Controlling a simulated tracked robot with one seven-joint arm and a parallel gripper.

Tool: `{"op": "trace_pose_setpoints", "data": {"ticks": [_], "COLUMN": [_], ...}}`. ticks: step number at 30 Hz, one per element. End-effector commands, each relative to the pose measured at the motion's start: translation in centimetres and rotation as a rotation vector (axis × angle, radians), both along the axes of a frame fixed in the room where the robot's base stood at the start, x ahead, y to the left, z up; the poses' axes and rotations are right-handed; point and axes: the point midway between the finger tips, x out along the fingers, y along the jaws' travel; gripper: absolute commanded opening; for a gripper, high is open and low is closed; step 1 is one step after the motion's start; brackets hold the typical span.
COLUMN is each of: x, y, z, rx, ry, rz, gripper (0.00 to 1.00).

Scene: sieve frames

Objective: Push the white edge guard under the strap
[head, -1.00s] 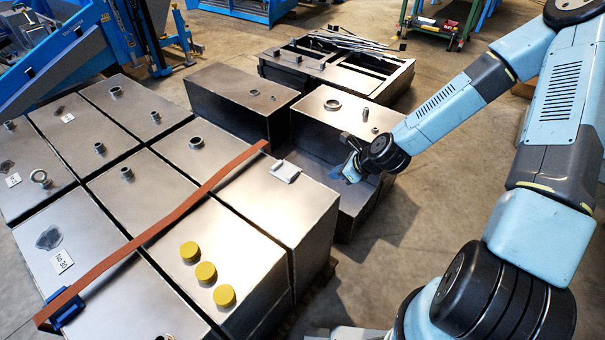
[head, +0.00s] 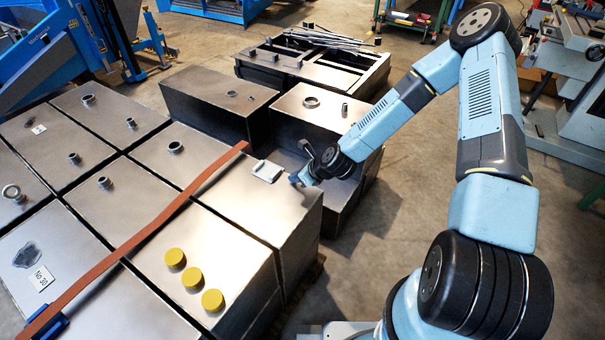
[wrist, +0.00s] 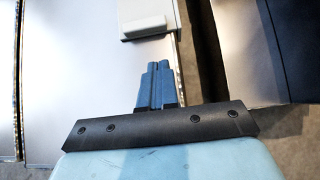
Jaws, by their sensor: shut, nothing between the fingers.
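The white edge guard (head: 267,171) lies on top of the steel box at the near right of the block, close to its right edge. It also shows at the top of the wrist view (wrist: 147,27). The orange-brown strap (head: 150,226) runs diagonally across the box tops, to the left of the guard with a gap of bare steel between them. My gripper (head: 296,180) is shut and empty, just right of the guard at the box edge. In the wrist view its fingers (wrist: 157,68) are together, pointing toward the guard with a small gap.
Three yellow caps (head: 194,278) stand on the near box. A blue ratchet (head: 45,329) sits at the strap's near end. Lower steel boxes (head: 320,110) stand behind my gripper. Open floor (head: 400,215) lies to the right.

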Motion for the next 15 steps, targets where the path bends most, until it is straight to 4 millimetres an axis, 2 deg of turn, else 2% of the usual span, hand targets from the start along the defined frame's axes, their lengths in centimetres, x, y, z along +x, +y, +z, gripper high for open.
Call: {"op": "trace_pose_setpoints", "data": {"ticks": [6, 15], "x": [1.4, 2.1], "y": [2.3, 3.5], "z": [0.0, 0.0], "rx": [0.0, 0.0], "ry": [-0.002, 0.0], "rz": [0.001, 0.0], "gripper": [0.0, 0.0]}}
